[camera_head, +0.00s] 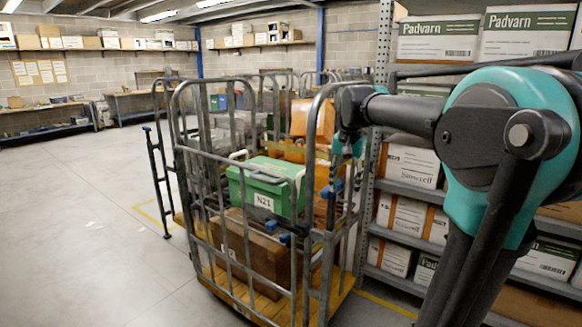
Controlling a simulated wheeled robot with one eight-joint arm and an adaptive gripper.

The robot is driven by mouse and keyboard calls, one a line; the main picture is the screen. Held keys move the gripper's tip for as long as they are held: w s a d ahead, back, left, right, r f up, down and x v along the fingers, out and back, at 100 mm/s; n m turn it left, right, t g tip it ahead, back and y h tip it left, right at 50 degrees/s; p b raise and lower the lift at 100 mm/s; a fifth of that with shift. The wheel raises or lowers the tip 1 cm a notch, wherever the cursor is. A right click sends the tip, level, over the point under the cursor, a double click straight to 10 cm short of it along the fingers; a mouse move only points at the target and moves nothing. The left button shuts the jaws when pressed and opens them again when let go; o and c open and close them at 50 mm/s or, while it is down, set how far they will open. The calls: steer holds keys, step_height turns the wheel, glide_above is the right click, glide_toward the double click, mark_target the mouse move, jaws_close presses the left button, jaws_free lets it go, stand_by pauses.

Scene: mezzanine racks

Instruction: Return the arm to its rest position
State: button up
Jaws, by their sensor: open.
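My arm reaches in from the right, with a large teal and black joint in front of the shelving. Its dark far link bends down at the front right corner post of a roll cage (237,268). My gripper (342,150), with small teal parts, hangs beside that post and is partly hidden by it. The gripper is open, and I see nothing held in it. A green lidded crate (268,187) labelled N21 sits inside the cage, left of and below the gripper. Small blue pieces show on the cage below the gripper.
A brown box (250,250) lies under the crate, and orange cartons (303,118) stand behind. Shelving (404,188) with Padvarn and Simcrell boxes stands close on the right. More cages stand behind. The floor (80,220) at left is open, with workbenches (45,120) along the far wall.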

steer(key=s+d+f+n+t, duration=0.1)
steer(key=s+f+n, duration=0.1)
steer(key=s+f, duration=0.7)
steer(key=s+d+f+n+t, duration=0.2)
steer(key=s+f, duration=0.8)
steer(key=f, duration=0.8)
steer(key=shift+s+d+f+n, duration=0.15)
steer(key=shift+s+f+n, duration=0.2)
steer(key=shift+n, duration=0.35)
steer(key=shift+w, duration=0.1)
